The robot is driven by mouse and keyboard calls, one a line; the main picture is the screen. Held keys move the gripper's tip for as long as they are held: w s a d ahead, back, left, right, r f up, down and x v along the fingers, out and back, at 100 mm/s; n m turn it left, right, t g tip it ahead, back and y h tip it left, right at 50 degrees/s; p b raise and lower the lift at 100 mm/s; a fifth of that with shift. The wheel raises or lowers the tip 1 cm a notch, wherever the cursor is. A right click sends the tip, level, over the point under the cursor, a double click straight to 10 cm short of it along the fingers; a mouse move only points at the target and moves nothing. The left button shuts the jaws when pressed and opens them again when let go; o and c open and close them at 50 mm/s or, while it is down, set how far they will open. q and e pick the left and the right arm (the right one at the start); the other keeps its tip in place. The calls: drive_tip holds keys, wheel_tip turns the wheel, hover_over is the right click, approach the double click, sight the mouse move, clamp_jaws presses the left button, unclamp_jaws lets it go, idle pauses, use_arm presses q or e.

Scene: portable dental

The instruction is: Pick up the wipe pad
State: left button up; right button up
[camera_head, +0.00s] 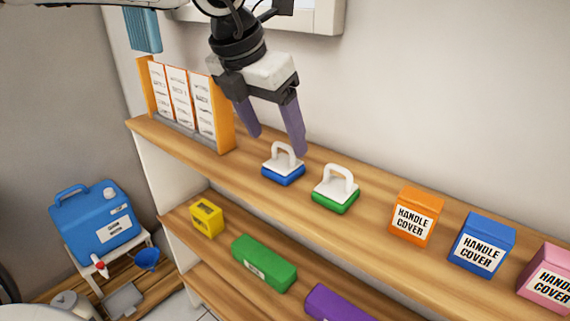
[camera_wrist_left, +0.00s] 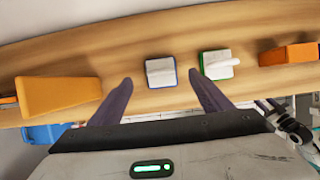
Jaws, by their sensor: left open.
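Two pads with white handles stand on the top shelf. One pad has a blue base (camera_head: 284,177) and the other a green base (camera_head: 336,200), to its right. I cannot tell which of them is called the wipe pad. My left gripper (camera_head: 276,146) is open and empty, above and just behind the blue pad. In the left wrist view, the blue pad (camera_wrist_left: 160,72) lies ahead between the two fingers (camera_wrist_left: 160,84), and the green pad (camera_wrist_left: 216,64) is ahead of the right finger. My right gripper is not in view.
An orange rack with white binders (camera_head: 226,118) stands left of the pads. Orange (camera_head: 402,233), blue (camera_head: 468,262) and pink handle-cover boxes line the shelf (camera_head: 240,165) to the right. Lower shelves hold yellow, green and purple items. A blue jug (camera_head: 85,232) stands at lower left.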

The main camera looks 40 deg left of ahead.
sight(281, 146)
use_arm(q)
drive_tip(key=x, duration=0.5)
drive_tip(key=shift+w+d+f+p, duration=0.1)
drive_tip(key=shift+w+f+p, duration=0.1)
drive_tip(key=shift+f+p, duration=0.1)
drive_tip(key=shift+r, duration=0.1)
drive_tip(key=c, duration=1.1)
drive_tip(key=shift+r, duration=5)
